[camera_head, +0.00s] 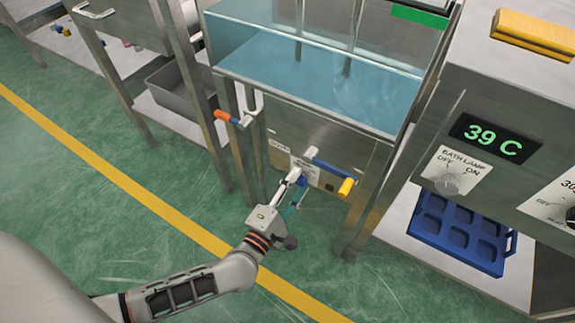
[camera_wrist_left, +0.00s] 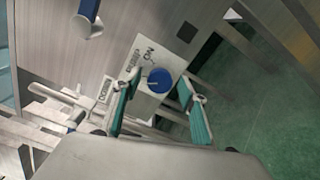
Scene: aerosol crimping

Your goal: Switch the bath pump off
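The bath (camera_head: 320,85) is a glass-sided tank of blue water on a steel stand. On the steel panel below it is a blue round knob (camera_head: 302,181) on a white label; I take it for the pump switch. My left gripper (camera_head: 294,192) is in front of the knob, also seen in the left wrist view (camera_wrist_left: 162,104). Its teal-padded fingers are spread to either side of the knob, and I cannot tell whether they touch it. My right gripper is out of view.
A lever with a blue-and-yellow handle (camera_head: 330,170) sticks out close to the knob. An orange-handled lever (camera_head: 226,117) is at the left leg. At right are a BATH LAMP dial (camera_head: 447,184), a 39 C display (camera_head: 493,139) and a blue tray (camera_head: 457,229).

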